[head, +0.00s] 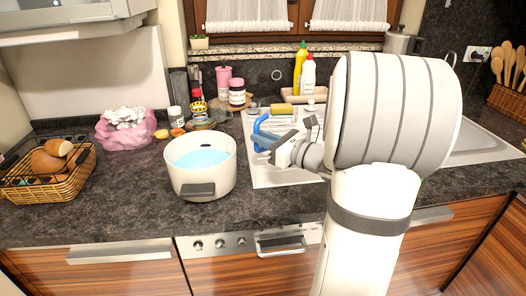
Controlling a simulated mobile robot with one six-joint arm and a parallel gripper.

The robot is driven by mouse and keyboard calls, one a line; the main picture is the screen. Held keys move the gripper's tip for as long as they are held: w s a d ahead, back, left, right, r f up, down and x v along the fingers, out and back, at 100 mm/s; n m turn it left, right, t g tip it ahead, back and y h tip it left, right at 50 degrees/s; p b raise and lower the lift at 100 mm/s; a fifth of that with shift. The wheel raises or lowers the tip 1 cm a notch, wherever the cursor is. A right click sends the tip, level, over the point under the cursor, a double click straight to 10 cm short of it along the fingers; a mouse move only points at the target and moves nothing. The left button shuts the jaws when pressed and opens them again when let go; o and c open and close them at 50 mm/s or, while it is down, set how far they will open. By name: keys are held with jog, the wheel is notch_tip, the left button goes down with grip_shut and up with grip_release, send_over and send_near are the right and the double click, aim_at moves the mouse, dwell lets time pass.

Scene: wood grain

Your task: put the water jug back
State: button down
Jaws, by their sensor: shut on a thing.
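A blue thing, which I take to be the water jug (260,126), shows at the tip of my gripper (271,147). Only its curved blue edge and a lower blue part show; the gripper hides the rest, so its full shape cannot be told. My gripper is shut on it, over the light drainboard to the right of the pot. A white pot (182,181) with light blue water in it stands on the dark counter, to the left of the gripper. The pot and the blue jug are apart.
A bread basket (48,185) and a pink bag (123,136) stand at the left. Jars, including a white one with a dark lid (237,93), stand behind the pot. Yellow (300,66) and white (308,77) bottles stand behind the drainboard (275,178). Dark counter left of the pot is clear.

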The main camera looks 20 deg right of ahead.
aim_at(258, 148)
jog(key=shift+f, duration=1.75)
jog(key=shift+s, duration=0.1)
jog(key=shift+f+b, duration=0.15)
jog(key=shift+b, duration=0.15)
jog(key=c, duration=1.4)
grip_release()
jog(key=shift+c, duration=0.2)
